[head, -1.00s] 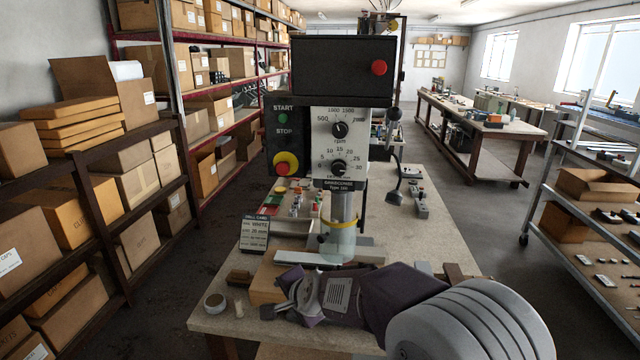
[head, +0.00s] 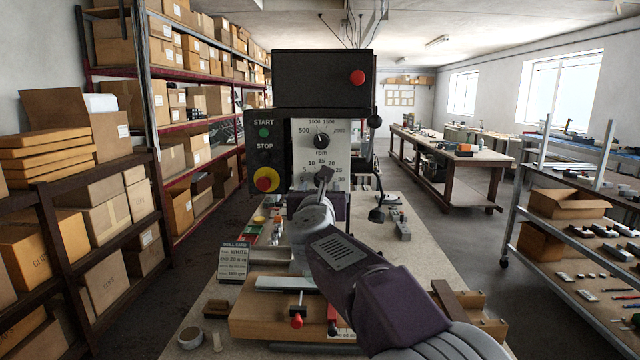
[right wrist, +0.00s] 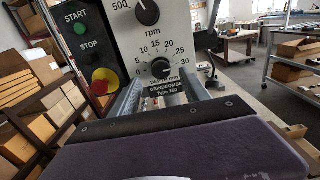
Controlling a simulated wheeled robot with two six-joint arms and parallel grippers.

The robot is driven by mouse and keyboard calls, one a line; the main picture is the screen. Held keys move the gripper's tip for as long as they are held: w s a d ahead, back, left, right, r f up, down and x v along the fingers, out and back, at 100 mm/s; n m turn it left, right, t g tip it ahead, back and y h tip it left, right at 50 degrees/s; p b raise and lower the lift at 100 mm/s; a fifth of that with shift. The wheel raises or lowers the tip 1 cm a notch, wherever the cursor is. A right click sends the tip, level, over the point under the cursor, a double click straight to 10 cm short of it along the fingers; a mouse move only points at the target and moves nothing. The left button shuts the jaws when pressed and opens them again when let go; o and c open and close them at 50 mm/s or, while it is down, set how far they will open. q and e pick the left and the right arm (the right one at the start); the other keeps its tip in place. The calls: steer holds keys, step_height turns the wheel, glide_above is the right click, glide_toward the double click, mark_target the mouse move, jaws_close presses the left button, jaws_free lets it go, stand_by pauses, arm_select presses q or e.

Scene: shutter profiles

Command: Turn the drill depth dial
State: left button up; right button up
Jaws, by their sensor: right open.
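The drill press control head (head: 323,75) stands at the centre of the head view. Its white panel carries an rpm knob (head: 321,140) and, below it, the depth dial, a black knob that shows clearly in the right wrist view (right wrist: 160,68). The dial's scale runs from 0 to 30. In the head view my right gripper (head: 325,177) is in front of the depth dial and hides the knob. In the right wrist view its grey fingers reach up on either side below the knob, open and empty. I cannot tell whether they touch it. My left gripper is not in view.
START and STOP controls, with a red-and-yellow stop button (head: 266,179), sit left of the dial panel. A drill card (head: 234,261) stands on the bench at left. A wooden block with a red-handled clamp (head: 297,319) lies below my arm. Shelves flank both sides.

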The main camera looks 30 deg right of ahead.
steer(key=p+x, duration=0.1)
steer(key=x, duration=0.4)
steer(key=shift+w+d+f, duration=0.1)
steer(key=shift+w+d, duration=0.05)
steer(key=shift+w, duration=0.15)
jaws_close()
